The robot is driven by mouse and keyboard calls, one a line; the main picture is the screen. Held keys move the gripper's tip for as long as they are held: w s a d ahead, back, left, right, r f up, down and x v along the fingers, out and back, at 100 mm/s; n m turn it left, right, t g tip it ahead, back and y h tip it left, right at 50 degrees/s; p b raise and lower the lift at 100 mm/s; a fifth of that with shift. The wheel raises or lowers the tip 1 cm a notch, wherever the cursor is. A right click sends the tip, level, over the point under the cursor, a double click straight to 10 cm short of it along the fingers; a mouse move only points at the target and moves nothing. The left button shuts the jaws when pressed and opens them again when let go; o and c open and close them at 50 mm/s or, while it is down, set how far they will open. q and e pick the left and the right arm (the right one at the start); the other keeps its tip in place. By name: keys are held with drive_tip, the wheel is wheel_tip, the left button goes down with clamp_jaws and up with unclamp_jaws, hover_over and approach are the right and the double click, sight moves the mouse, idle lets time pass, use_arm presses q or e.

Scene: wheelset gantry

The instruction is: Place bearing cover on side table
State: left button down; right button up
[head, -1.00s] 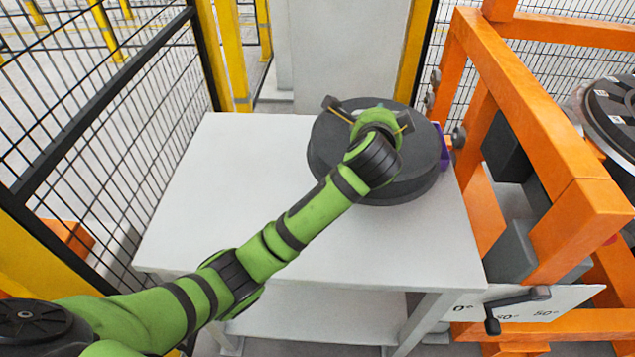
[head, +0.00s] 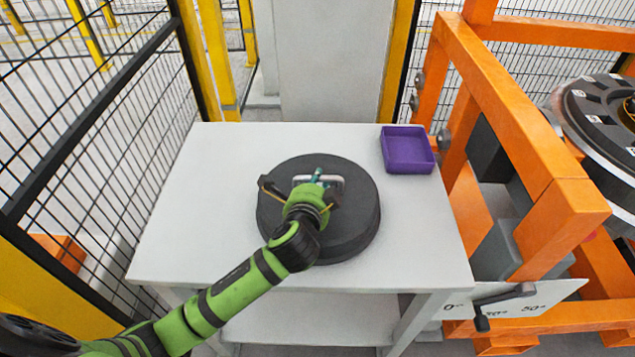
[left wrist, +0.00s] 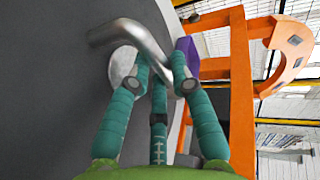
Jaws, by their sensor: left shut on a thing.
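The bearing cover (head: 352,222) is a thick dark grey disc. It lies flat over the middle of the white side table (head: 190,215) in the head view; I cannot tell whether its underside touches the top. My left gripper (head: 318,180) is above the disc's centre, shut on the cover's metal handle (head: 336,182). In the left wrist view the teal fingers of the gripper (left wrist: 160,85) close around the bent handle (left wrist: 130,33), and the grey disc face (left wrist: 50,90) fills the left side. My right gripper is not in view.
A purple tray (head: 407,165) stands at the table's back right corner. An orange frame (head: 560,225) rises along the table's right side. Black mesh fencing (head: 95,110) stands on the left. The table's left part and front right are clear.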

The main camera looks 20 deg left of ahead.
use_arm(q)
drive_tip(key=shift+f, duration=0.1)
drive_tip(key=shift+f, duration=0.1)
drive_tip(key=c, duration=1.1)
unclamp_jaws()
drive_tip(key=shift+s+d, duration=0.1)
drive_tip(key=shift+s, duration=0.05)
drive_tip(key=v, duration=1.2)
